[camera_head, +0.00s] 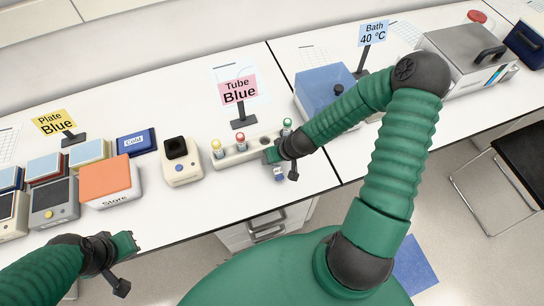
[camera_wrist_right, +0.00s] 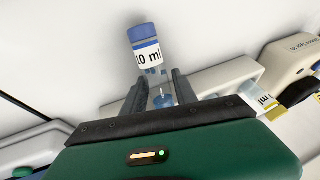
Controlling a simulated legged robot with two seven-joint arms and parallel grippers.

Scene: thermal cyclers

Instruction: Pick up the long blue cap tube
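The long blue cap tube (camera_wrist_right: 152,62) stands between the two fingers of my right gripper (camera_wrist_right: 160,92) in the right wrist view. It has a blue cap, a white "10 ml" label and some blue at its lower end. Both fingers are against its lower part. In the head view, the right gripper (camera_head: 275,160) is in front of the white tube rack (camera_head: 235,156), and the tube (camera_head: 279,174) shows small beneath it, outside the rack. My left gripper (camera_head: 132,242) is at the lower left, off the table's front edge; its finger gap is unclear.
The rack holds tubes with yellow (camera_head: 216,143), red (camera_head: 239,136) and green (camera_head: 287,122) caps. A "Tube Blue" sign (camera_head: 239,90) stands behind it. A beige device (camera_head: 181,165) is left of the rack, and a blue-lidded bath (camera_head: 322,88) is behind right. Bare table lies before the rack.

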